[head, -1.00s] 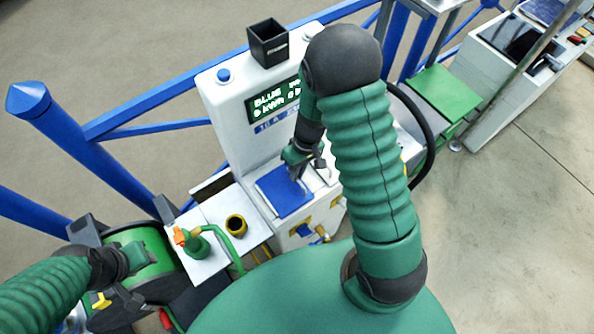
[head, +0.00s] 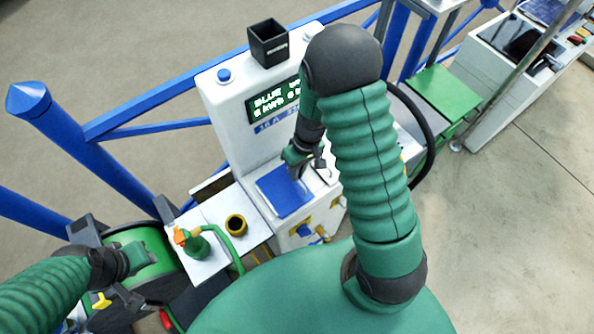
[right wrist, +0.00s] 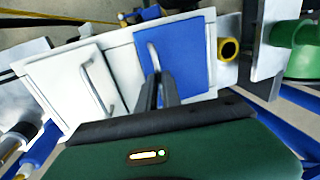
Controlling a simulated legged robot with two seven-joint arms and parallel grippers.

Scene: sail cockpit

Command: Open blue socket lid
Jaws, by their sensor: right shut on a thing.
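The blue socket lid (head: 281,194) lies closed and flat on top of the white pedestal's front ledge in the head view. It also fills the centre of the right wrist view (right wrist: 188,55). Its pale handle (right wrist: 152,56) stands up along one edge of the lid. My right gripper (right wrist: 160,82) is shut on this handle. In the head view my right gripper (head: 302,168) is at the lid's right edge, partly hidden by my own arm. My left gripper (head: 128,262) is at the lower left over a green reel, and its jaws are too unclear to read.
A white lid with its own handle (right wrist: 98,84) lies beside the blue one. The white pedestal (head: 229,115) carries a lit display and a black box (head: 268,45). A yellow-rimmed cup (head: 236,225) and a green-orange nozzle (head: 190,243) stand to the left. Blue railings run behind.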

